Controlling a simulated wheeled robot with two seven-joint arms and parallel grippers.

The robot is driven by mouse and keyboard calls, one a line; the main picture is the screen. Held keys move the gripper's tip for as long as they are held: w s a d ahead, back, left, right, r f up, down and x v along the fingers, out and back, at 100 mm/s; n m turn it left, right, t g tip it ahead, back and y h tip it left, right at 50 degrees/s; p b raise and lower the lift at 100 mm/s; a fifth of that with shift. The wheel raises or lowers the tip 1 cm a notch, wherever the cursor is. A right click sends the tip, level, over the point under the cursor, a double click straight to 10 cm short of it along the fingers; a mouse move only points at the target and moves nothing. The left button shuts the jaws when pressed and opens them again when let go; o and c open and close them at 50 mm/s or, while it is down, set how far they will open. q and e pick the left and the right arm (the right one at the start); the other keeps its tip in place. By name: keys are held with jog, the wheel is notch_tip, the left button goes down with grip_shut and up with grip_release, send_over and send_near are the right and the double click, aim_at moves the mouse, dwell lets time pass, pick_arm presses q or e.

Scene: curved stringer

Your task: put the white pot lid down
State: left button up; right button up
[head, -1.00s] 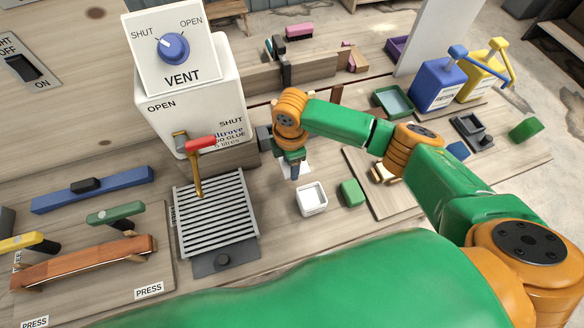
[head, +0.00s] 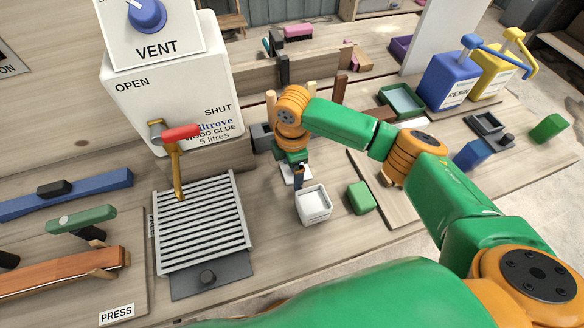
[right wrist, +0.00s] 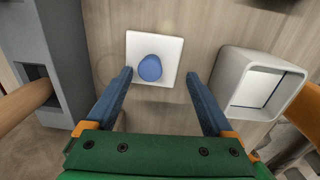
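The white pot lid (right wrist: 135,48) is a flat white square with a rounded blue knob (right wrist: 150,68) in the right wrist view. It appears to lie flat on the wooden bench. In the head view it shows partly behind my right gripper (head: 298,178). In the right wrist view my right gripper (right wrist: 159,75) is open, its two blue fingers apart on either side of the lid's near edge, and nothing is gripped. The open white pot (head: 313,205) stands just right of the lid; it also shows in the right wrist view (right wrist: 231,88). My left gripper is not in view.
A green block (head: 361,198) stands right of the pot. A slatted grate (head: 202,222) lies left, below the glue tank (head: 180,95) with its red-handled tap (head: 180,133). A grey holder (right wrist: 50,60) with a wooden handle stands close left of the gripper.

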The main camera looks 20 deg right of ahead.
aim_at(292, 178)
jog(key=shift+r, duration=0.1)
notch_tip(292, 178, up, 12)
jog(key=shift+s, duration=0.25)
dwell(0.4)
